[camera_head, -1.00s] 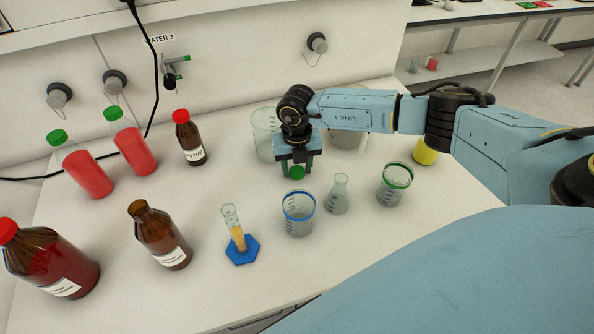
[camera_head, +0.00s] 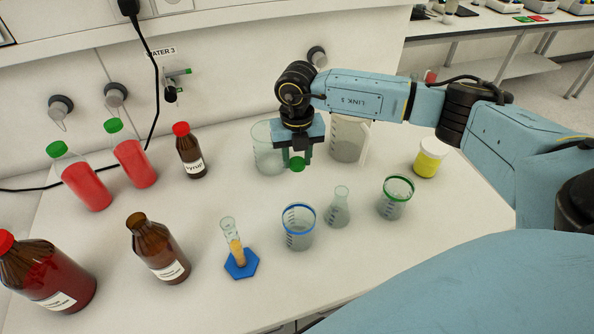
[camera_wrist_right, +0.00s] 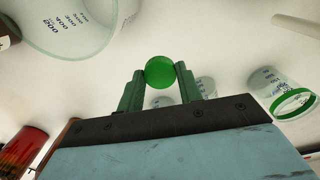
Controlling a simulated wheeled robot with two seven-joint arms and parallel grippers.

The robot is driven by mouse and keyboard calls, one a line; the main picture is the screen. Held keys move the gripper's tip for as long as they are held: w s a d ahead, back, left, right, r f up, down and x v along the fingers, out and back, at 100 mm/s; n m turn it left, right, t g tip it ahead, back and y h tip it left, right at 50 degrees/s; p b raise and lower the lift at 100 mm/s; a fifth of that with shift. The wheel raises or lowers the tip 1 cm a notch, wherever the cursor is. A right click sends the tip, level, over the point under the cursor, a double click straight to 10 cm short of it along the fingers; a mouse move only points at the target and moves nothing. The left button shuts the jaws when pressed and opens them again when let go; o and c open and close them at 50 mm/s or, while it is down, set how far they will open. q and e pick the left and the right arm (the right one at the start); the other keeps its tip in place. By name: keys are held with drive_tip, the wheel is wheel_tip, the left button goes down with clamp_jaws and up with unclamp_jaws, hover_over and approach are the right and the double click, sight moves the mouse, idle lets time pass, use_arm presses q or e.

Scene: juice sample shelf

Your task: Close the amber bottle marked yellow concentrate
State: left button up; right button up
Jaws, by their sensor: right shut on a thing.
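My right gripper (camera_head: 297,158) is shut on a green screw cap (camera_head: 297,165) and holds it above the bench, in front of the large beakers. In the right wrist view the cap (camera_wrist_right: 159,72) sits between the two green fingertips (camera_wrist_right: 160,85). An amber bottle (camera_head: 158,248) with an open, uncapped neck stands upright at the front left, well apart from the gripper. Its white label is too small to read. My left gripper is not in view.
A blue-based cylinder (camera_head: 236,250), a blue-rimmed beaker (camera_head: 298,228), a flask (camera_head: 339,208) and a green-rimmed beaker (camera_head: 395,198) stand in front. A large red-capped bottle (camera_head: 42,272), a syrup bottle (camera_head: 188,150), red bottles (camera_head: 133,160) and a yellow jar (camera_head: 430,157) stand around.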

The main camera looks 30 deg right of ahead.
drive_tip(key=shift+r, duration=1)
drive_tip(key=n, duration=0.1)
drive_tip(key=a+n, duration=0.1)
drive_tip(key=n, duration=0.1)
drive_tip(key=shift+s+r, duration=0.15)
drive_tip(key=shift+r, duration=0.05)
drive_tip(key=s+a+r+m, duration=0.1)
drive_tip(key=a+m, duration=0.1)
drive_tip(key=m, duration=0.9)
drive_tip(key=s+a+r+m+b, duration=0.1)
drive_tip(key=s+a+r+m, duration=0.1)
drive_tip(key=m, duration=1)
drive_tip(key=s+a+r+m+b, duration=0.1)
drive_tip(key=a+m, duration=0.3)
drive_tip(key=m, duration=0.7)
drive_tip(key=shift+s+r+m, duration=0.25)
drive_tip(key=shift+s+m, duration=0.15)
drive_tip(key=shift+s, duration=0.15)
